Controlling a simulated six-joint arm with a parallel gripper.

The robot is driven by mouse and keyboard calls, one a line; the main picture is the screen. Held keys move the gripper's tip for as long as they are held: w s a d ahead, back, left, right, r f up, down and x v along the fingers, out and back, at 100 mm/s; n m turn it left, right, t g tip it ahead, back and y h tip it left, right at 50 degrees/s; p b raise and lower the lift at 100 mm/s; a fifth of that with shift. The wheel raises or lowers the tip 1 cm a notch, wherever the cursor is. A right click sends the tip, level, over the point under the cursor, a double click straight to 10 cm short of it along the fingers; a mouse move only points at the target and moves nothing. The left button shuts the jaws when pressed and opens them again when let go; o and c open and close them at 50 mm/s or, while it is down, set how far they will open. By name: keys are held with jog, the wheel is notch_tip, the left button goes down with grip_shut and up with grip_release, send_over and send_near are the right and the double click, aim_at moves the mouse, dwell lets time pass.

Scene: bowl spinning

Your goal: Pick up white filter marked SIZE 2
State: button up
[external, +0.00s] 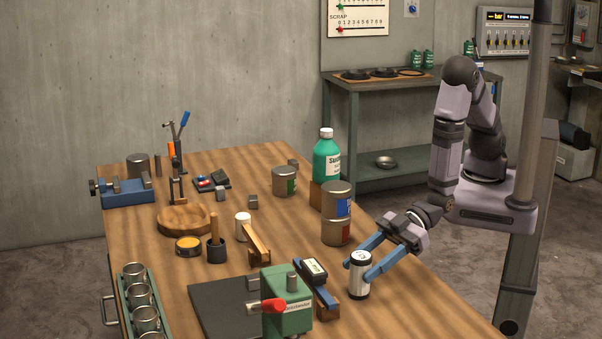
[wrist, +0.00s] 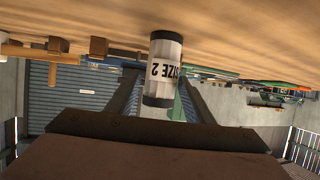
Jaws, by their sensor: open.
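The white filter (external: 359,276) is a small upright cylinder with dark end caps, standing on the wooden table near its right edge. In the wrist view the fingers (wrist: 160,98) also lie to either side of the filter. I cannot tell whether either finger touches it.
A green box with a red handle (external: 287,305) stands left of the filter, beside a blue-topped block (external: 317,285). Stacked tins (external: 337,228) and a green bottle (external: 327,160) stand behind. A second white cylinder (external: 243,226) is farther left. The table's front right is clear.

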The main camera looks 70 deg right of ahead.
aim_at(351, 275)
jog(key=shift+w+a, duration=0.15)
jog(key=shift+a, duration=0.05)
jog(key=shift+p+x, duration=1.25)
jog(key=shift+x, duration=1.3)
jog(key=shift+f, duration=0.15)
jog(key=c, duration=0.8)
jog(key=shift+r, duration=0.25)
jog(key=shift+c, duration=0.2)
notch_tip(351, 275, up, 10)
jog(key=b, duration=0.2)
jog(key=shift+f, duration=0.2)
